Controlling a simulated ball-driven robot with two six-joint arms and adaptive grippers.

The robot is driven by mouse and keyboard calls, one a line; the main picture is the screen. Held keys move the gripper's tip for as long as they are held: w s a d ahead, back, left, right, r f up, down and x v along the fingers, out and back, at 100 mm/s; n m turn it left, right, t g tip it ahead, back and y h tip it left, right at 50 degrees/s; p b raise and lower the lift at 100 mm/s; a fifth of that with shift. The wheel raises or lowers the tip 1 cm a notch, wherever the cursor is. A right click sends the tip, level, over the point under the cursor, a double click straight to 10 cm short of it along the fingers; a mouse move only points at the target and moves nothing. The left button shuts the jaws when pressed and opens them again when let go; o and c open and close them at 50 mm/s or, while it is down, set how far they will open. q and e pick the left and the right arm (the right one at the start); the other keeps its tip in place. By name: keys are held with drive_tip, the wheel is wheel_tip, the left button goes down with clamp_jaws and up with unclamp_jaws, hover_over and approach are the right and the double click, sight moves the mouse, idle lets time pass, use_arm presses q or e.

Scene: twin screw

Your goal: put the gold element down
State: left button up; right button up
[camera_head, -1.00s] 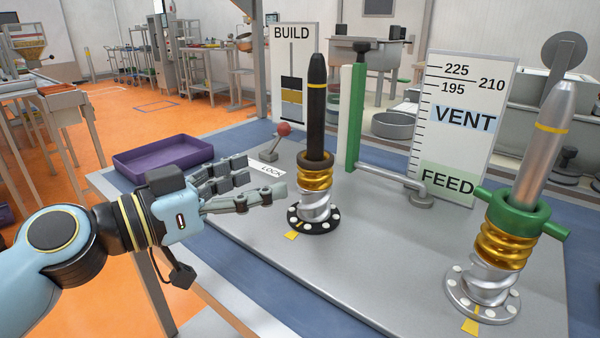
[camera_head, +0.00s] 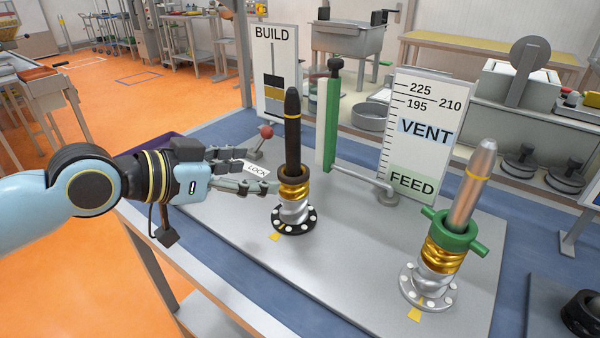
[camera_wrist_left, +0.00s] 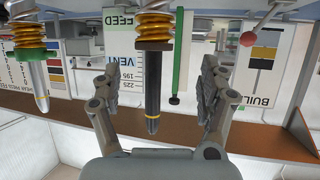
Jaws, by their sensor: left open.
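A gold ribbed element (camera_head: 294,191) sits on a silver element (camera_head: 294,212) around the black-tipped shaft (camera_head: 292,135), above a black base with white dots (camera_head: 294,228). A dark collar (camera_head: 295,172) is on top of the gold element. The left wrist view shows this gold element (camera_wrist_left: 153,27) upside down. My left gripper (camera_head: 260,172) is open and empty, its fingertips just left of the gold element and collar. In the left wrist view the shaft (camera_wrist_left: 153,90) appears between the spread fingers (camera_wrist_left: 159,72). My right gripper is not in view.
A second shaft (camera_head: 474,185) on the right carries a green handled collar (camera_head: 450,234) above another gold element (camera_head: 443,258). A green post (camera_head: 332,120) and the VENT/FEED board (camera_head: 412,140) stand behind. A red-knobbed lever (camera_head: 266,132) is behind my fingers. The front plate is clear.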

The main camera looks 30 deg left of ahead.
sight(281, 176)
use_arm(q)
drive_tip(key=x, duration=0.4)
drive_tip(key=shift+s+d, duration=0.1)
drive_tip(key=x, duration=0.5)
drive_tip(key=shift+s+d+f, duration=0.1)
drive_tip(key=shift+d+f, duration=0.15)
drive_tip(key=shift+d, duration=0.15)
drive_tip(key=shift+a, duration=0.1)
drive_tip(key=shift+c, duration=0.8)
clamp_jaws()
wheel_tip(281, 176, up, 28)
drive_tip(key=p, duration=0.1)
drive_tip(key=shift+p, duration=0.3)
